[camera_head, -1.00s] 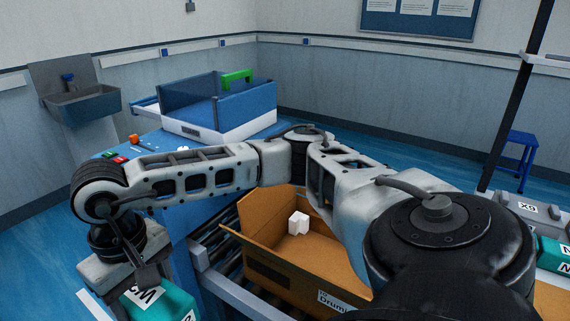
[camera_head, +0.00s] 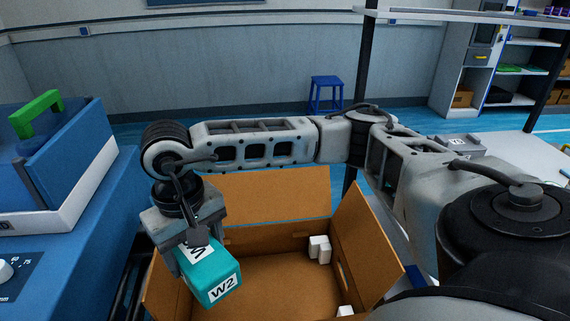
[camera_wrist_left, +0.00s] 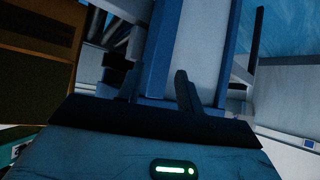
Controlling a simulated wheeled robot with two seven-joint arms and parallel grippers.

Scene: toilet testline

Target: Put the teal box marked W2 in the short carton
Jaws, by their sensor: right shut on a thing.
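The teal box marked W2 (camera_head: 215,278) is held in my right gripper (camera_head: 192,244), whose arm comes in from the right. The gripper is shut on the box's upper part, with the W2 label facing the camera. The open brown carton (camera_head: 275,198) has its flaps spread. The box shows in front of the carton's left part; its height above the carton floor is hard to tell. My left gripper is out of the head view. In the left wrist view, a dark finger-like part (camera_wrist_left: 187,92) stands up, but the jaw opening is unclear.
Small white blocks (camera_head: 319,248) lie in the carton's right side, and another (camera_head: 345,311) is near its front. A shelf post and blue stool (camera_head: 326,94) stand behind.

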